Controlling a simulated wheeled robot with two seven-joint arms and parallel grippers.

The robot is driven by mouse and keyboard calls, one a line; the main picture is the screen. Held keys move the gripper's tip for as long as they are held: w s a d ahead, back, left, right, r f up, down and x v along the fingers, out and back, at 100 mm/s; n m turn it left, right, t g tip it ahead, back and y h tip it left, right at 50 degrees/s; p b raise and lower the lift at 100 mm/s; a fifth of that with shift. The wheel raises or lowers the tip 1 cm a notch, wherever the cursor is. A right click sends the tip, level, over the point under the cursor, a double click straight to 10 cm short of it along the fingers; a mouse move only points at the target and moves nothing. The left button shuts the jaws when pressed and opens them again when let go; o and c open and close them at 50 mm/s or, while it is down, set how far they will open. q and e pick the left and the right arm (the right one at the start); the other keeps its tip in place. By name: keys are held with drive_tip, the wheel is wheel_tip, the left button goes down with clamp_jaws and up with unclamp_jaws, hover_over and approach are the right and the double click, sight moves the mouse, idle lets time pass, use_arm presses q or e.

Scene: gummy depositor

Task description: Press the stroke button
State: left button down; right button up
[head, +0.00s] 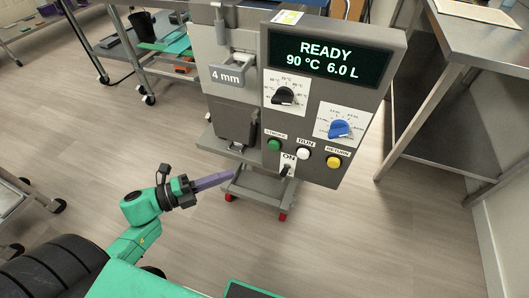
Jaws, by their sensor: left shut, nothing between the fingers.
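The gummy depositor (236,100) stands upright ahead of me. Its grey control panel carries a green button (274,144) under a small label that appears to read STROKE. A white button (303,153) labelled RUN and a yellow button (333,162) labelled RETURN sit to its right. The display (328,59) reads READY, 90 °C, 6.0 L. My left gripper (233,176) is shut and empty, with its tip below and left of the green button, apart from it in the picture. My right gripper is not in view.
The panel also has a black knob (286,95), a blue knob (340,129) and an ON switch (288,168). A metal table (480,45) stands at the right. A cart with a dark bin (143,27) stands behind at the left. The floor between is clear.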

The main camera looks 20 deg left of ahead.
use_arm(q)
approach(277, 148)
drive_tip(key=d, duration=0.4)
drive_tip(key=w, duration=0.3)
drive_tip(key=shift+w+d, duration=0.25)
drive_tip(key=shift+w, duration=0.15)
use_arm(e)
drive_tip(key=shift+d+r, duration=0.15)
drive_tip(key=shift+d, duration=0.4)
use_arm(q)
drive_tip(key=shift+w, duration=0.1)
